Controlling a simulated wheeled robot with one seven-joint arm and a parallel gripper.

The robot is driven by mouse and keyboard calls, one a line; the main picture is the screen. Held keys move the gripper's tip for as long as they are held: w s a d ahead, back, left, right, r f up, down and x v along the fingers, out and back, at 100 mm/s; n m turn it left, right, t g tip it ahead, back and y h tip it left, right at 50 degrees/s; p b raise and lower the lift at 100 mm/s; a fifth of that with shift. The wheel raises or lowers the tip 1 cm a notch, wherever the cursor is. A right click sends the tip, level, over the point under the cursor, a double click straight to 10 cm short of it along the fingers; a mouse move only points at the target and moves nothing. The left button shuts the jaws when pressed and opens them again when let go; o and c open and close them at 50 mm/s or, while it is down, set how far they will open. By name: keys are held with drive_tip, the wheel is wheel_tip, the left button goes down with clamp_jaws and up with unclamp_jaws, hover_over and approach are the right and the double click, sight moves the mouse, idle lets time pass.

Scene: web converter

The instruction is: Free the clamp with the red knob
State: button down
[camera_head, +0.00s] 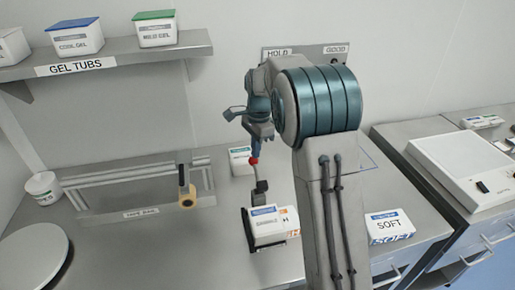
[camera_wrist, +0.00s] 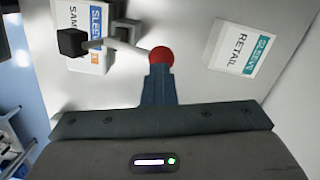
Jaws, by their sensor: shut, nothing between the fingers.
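The clamp's red knob (camera_head: 253,161) sits at the end of a pale lever (camera_wrist: 118,46) and also shows in the wrist view (camera_wrist: 161,56). The clamp's dark block (camera_wrist: 72,42) lies over the white sample box (camera_head: 268,226), which also shows in the wrist view (camera_wrist: 98,13). The box sits in a dark holder on the bench. My gripper (camera_head: 254,153) is shut and empty, with its fingertips at the red knob; in the wrist view the fingertips (camera_wrist: 159,68) meet the knob's near edge. I cannot tell whether they touch it.
A retail sleeve box (camera_wrist: 241,48) stands behind the clamp. A soft sleeve box (camera_head: 390,227) lies at right on the bench. A tape roll on a handle (camera_head: 186,188) is at left before a metal frame. A shelf (camera_head: 110,58) with gel tubs overhangs the left back.

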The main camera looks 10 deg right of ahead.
drive_tip(key=shift+f, duration=0.25)
drive_tip(key=w+d+r+p, duration=0.1)
drive_tip(key=w+r, duration=0.4)
drive_tip(key=r, duration=0.6)
idle(0.3)
